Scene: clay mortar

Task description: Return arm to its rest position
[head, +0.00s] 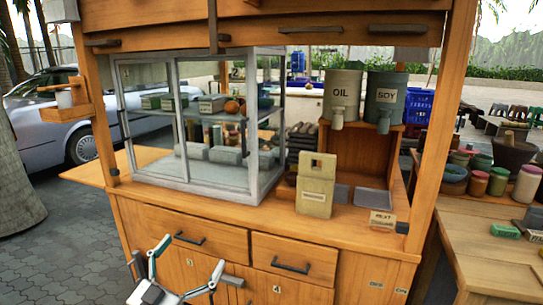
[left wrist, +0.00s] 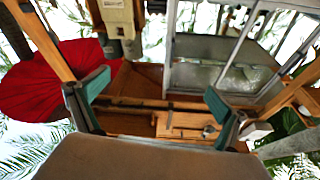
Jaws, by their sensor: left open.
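My left gripper (head: 188,257) shows at the bottom of the head view, in front of the cart's drawers. Its two teal-padded fingers are spread apart and nothing is between them. In the left wrist view the open fingers (left wrist: 156,97) stand left and right, with the cart seen upside down beyond them. Most of the left arm lies below the head view's frame. My right gripper and right arm are not in view.
The wooden cart (head: 330,232) stands close ahead, with drawers and a counter. A glass case (head: 215,130) and the oil (head: 341,95) and soy (head: 385,98) dispensers are on it. A side table (head: 490,262) with jars is at right. Paved floor lies left.

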